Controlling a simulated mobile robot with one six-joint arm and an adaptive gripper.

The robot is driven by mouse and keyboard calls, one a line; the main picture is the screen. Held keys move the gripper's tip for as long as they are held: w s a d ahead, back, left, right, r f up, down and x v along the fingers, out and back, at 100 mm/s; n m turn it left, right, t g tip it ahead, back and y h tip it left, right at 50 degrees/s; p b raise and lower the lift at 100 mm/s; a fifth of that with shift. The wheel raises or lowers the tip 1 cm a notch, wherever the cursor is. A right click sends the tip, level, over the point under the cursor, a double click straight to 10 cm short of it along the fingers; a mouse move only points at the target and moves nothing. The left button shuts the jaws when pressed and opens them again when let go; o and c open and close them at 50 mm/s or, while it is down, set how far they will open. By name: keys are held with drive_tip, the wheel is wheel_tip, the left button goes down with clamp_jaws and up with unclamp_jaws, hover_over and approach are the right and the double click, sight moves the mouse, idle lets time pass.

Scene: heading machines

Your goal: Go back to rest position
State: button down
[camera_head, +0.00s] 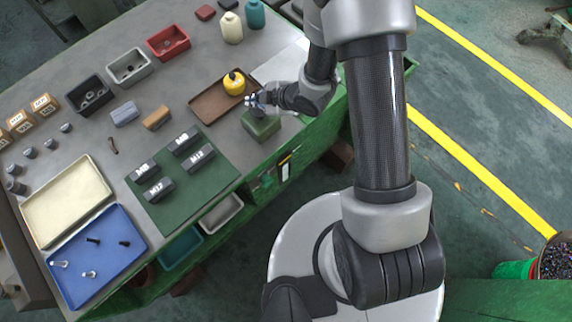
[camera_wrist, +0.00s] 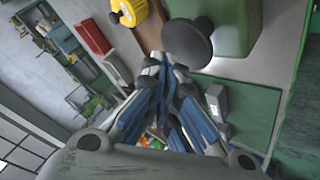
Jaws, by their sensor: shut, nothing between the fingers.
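My gripper (camera_head: 256,101) is at the right part of the bench, just above a green block (camera_head: 262,128). In the wrist view its fingers (camera_wrist: 165,62) are together with nothing between them. A dark round knob (camera_wrist: 187,42) on a stem stands by the fingertips in the wrist view, next to the green block (camera_wrist: 232,22). Whether the fingers touch the knob I cannot tell. My arm reaches down from the top over the bench edge.
A brown tray (camera_head: 208,108) with a yellow round container (camera_head: 234,83) lies beside the gripper. A green mat (camera_head: 205,188) bears grey labelled blocks. A blue tray (camera_head: 75,280), cream tray (camera_head: 45,222) and red bin (camera_head: 168,43) are farther left. Open floor (camera_head: 480,100) lies right.

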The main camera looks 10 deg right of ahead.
idle(0.4)
drive_tip(key=w+d+r+b, duration=0.1)
drive_tip(key=d+r+m+h, duration=0.1)
drive_tip(key=shift+w+d+t+b, duration=0.3)
drive_tip(key=shift+w+b, duration=0.1)
drive_tip(key=s+d+r+m+h+b, duration=0.4)
drive_tip(key=d+r+m+h+b, duration=0.3)
drive_tip(key=d+r, duration=0.35)
drive_tip(key=s+d+m+g+y+b, duration=0.1)
drive_tip(key=s+m+b, duration=0.6)
drive_tip(key=s, duration=1.6)
drive_tip(key=m+g, duration=0.1)
drive_tip(key=m, duration=0.2)
drive_tip(key=shift+d+r, duration=0.3)
drive_tip(key=shift+r, duration=0.1)
